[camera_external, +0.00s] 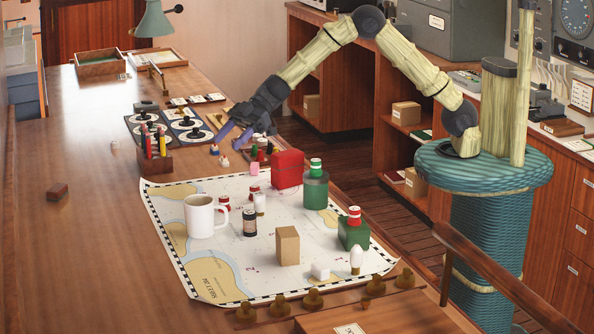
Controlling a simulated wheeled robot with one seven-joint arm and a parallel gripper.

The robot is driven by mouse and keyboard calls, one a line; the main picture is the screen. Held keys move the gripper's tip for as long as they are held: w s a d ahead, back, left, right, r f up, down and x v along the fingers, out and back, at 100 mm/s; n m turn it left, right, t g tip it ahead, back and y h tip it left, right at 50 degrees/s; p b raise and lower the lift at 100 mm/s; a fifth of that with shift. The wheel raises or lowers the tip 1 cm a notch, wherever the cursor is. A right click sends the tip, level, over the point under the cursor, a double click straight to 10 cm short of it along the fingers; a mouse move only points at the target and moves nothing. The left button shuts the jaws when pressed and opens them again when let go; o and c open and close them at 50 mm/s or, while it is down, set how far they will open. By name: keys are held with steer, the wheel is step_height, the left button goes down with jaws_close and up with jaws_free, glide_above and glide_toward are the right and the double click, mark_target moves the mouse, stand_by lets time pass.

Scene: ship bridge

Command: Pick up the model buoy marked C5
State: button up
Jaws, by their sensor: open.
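Several small buoy-like models stand on and around the chart, and no C5 mark is legible. A green-and-white one (316,165) is on top of a green cylinder (316,192). A red-and-white one (354,215) is on top of a green box (352,235). A red-topped one (224,202) is beside the white mug, partly hidden. A dark cylinder with a pale label (249,222) stands right of the mug. My gripper (228,144) is open and empty, fingers pointing down-left above small pieces (224,161) near the chart's far edge.
The chart (215,271) also holds a white mug (199,217), a red box (287,169), a tan block (287,245) and a white bulb (356,259). A pen holder (154,160) stands beyond it. Brass knobs (313,298) line the front. The table's left side is mostly clear.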

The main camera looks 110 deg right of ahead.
mark_target(224, 204)
step_height(224, 204, down, 7)
steer(key=y, duration=0.1)
steer(key=shift+r+n+g, duration=0.2)
steer(key=shift+n+g, duration=0.2)
steer(key=shift+s+d, duration=0.1)
steer(key=shift+f, duration=1.75)
steer(key=shift+f, duration=0.2)
step_height(224, 204, down, 3)
steer(key=shift+f+p, duration=0.2)
steer(key=shift+p, duration=0.45)
steer(key=x, duration=0.3)
steer(key=shift+r, duration=0.15)
